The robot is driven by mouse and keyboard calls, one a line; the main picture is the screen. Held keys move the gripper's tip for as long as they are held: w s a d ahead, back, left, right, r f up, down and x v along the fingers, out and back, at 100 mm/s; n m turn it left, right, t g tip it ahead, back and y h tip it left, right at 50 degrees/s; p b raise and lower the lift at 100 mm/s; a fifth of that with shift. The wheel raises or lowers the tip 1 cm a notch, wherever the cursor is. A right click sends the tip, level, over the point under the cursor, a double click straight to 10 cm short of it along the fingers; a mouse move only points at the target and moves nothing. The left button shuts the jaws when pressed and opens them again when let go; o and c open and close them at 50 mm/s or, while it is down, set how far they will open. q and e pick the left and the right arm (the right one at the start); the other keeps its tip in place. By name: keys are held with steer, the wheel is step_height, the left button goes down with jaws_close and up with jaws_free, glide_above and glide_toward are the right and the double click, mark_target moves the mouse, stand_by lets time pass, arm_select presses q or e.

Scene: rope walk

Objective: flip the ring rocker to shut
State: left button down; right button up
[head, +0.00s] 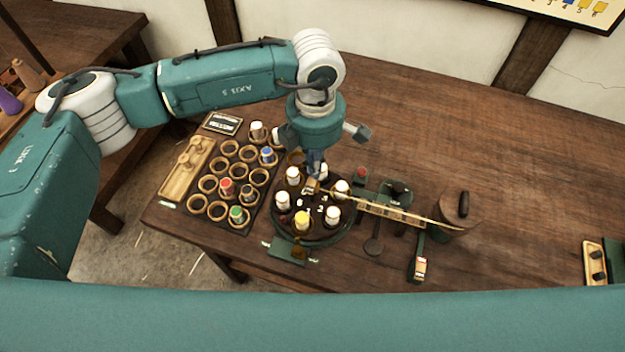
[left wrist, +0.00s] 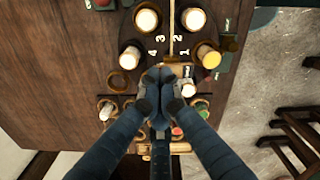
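A dark round ring (head: 325,232) stands on the table and carries several white-topped bobbins and one yellow-topped bobbin (head: 302,220). A small brass-coloured block (head: 311,187) sits at the ring's upper side, just under my left gripper (head: 316,176); it may be the ring rocker, but I cannot tell which way it is tipped. In the left wrist view, my left gripper's fingertips (left wrist: 160,76) are together with nothing seen between them. They partly cover a pale block (left wrist: 180,69) beside the ring's printed numbers. Contact is unclear. My right gripper is not in view.
A bobbin rack (head: 227,178) with several cups stands left of the ring. A pale rope (head: 390,212) runs right from the ring over a wooden rail toward a brown drum (head: 455,207). A dark green lever (head: 418,262) lies in front. The table's far right is mostly clear.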

arm_select(q)
steer(key=shift+f, duration=0.25)
steer(key=shift+r, duration=0.1)
step_height(320, 180, up, 8)
steer(key=p, duration=0.2)
stand_by(0.7)
